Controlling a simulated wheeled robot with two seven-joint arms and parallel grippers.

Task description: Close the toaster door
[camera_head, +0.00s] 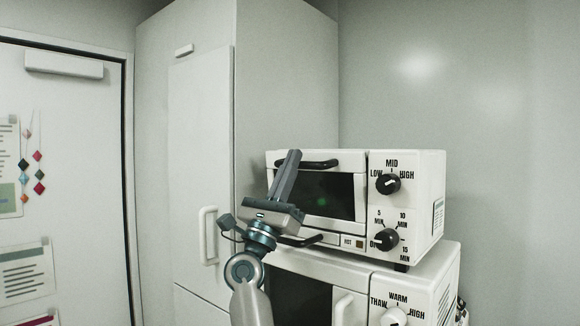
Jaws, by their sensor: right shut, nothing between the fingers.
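The white toaster (406,165) stands on a larger white appliance. Its door (328,196) has a dark window with a black handle (320,164) along the top. The door looks upright and flush, or nearly so, with the front; I cannot tell whether a small gap is left. My right gripper (288,160) is shut and empty, pointing up in front of the door's left part. My left gripper is not in view.
The lower appliance (362,262) has a dark window and a vertical white handle (343,309). A tall grey cabinet (285,75) with a white handle (208,235) stands left of the toaster. A white door (85,195) with papers is at far left. The space above the toaster is clear.

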